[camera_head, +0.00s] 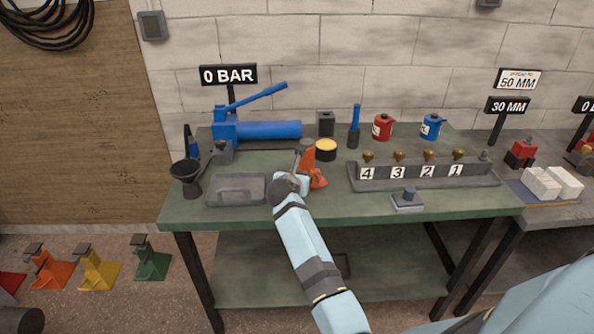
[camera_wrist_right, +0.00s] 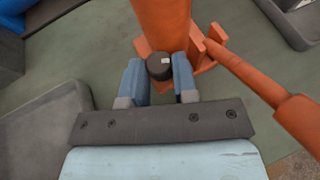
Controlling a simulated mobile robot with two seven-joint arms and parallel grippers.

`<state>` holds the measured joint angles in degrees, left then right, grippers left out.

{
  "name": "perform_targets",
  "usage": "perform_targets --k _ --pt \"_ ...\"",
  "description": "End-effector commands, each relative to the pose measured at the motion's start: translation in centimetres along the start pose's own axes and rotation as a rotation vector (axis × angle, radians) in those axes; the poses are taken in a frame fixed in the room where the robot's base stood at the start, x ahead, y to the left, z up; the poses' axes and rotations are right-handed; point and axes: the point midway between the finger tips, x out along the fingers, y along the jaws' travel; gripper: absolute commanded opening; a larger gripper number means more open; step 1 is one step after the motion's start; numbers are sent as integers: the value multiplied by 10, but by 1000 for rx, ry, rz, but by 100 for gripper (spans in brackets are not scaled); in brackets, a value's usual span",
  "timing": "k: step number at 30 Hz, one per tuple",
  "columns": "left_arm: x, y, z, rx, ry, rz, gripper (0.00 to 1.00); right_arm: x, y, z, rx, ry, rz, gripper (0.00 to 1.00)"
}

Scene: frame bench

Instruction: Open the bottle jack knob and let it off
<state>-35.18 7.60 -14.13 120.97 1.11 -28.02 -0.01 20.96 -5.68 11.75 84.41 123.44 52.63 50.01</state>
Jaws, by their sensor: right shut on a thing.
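The orange bottle jack (camera_head: 314,175) stands on the green bench, left of the numbered rail, partly hidden by my wrist in the head view. In the right wrist view its orange body (camera_wrist_right: 163,22) rises from an orange base, with an orange lever arm (camera_wrist_right: 238,70) slanting to the right. Its small dark round knob (camera_wrist_right: 159,68) has a pale mark on it and is low on the body. My right gripper (camera_wrist_right: 160,80) is shut on the knob, with one blue-grey finger on each side. My left gripper is not in view.
A grey tray (camera_head: 237,203) and a dark funnel (camera_head: 186,178) lie left of the jack. A blue hand pump (camera_head: 265,130) stands behind, under a "0 BAR" sign (camera_head: 229,75). The numbered rail (camera_head: 423,181) and a small block (camera_head: 407,201) are at right.

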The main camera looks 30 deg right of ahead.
Motion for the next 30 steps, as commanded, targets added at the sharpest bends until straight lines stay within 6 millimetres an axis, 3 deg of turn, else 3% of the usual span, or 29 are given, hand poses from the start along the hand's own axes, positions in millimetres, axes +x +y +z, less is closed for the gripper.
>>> perform_targets --k 22,23,25,30 --pt "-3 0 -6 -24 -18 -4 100 0 -1 0 -33 1 85 3" --pt "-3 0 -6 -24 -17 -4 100 0 -1 0 -33 1 85 34" --pt "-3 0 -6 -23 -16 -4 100 0 -1 0 -33 1 85 50" --pt "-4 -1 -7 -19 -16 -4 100 0 -1 0 -33 1 84 53"
